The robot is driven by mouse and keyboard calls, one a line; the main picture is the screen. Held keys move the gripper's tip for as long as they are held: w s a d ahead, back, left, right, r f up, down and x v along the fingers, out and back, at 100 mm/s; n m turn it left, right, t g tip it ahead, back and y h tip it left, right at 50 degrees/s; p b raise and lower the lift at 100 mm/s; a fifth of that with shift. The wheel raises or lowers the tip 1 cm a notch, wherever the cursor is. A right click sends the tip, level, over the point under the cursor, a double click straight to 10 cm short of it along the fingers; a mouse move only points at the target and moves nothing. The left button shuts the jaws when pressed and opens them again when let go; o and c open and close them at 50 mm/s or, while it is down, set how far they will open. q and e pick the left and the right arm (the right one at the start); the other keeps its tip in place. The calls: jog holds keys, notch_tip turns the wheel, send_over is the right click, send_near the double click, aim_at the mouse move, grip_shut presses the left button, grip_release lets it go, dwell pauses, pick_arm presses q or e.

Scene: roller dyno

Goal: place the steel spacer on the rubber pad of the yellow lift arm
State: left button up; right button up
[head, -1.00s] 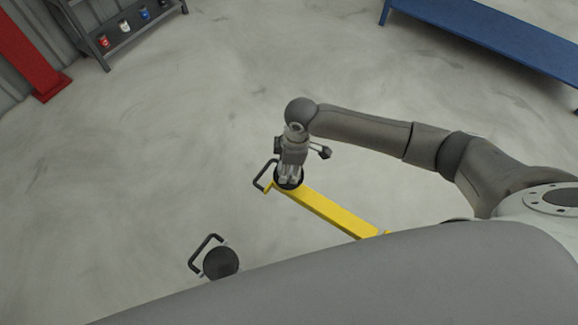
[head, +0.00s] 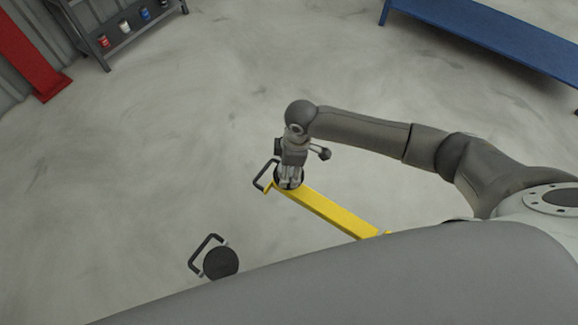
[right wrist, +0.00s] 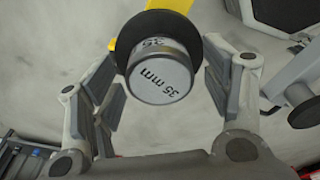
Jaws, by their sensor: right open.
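The steel spacer (right wrist: 160,78), a short silver cylinder marked "35 mm", stands on the black round rubber pad (right wrist: 209,48) in the right wrist view. The pad is at the end of the yellow lift arm (head: 328,213), which also shows at the top of the right wrist view (right wrist: 168,5). My right gripper (right wrist: 165,85) is open, with its fingers on both sides of the spacer and gaps visible to it. In the head view the right gripper (head: 289,184) is over the pad and hides the spacer. My left gripper is out of view.
A black handle (head: 262,176) stands beside the pad. A second round black pad (head: 221,263) with a handle (head: 203,252) is at lower left. A blue bench (head: 480,35), a red post (head: 28,55) and a shelf (head: 125,30) are farther off. Floor between is clear.

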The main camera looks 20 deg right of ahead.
notch_tip(320, 180, up, 12)
jog(key=d+p, duration=0.1)
jog(key=shift+s+d, duration=0.15)
jog(key=shift+s, duration=0.05)
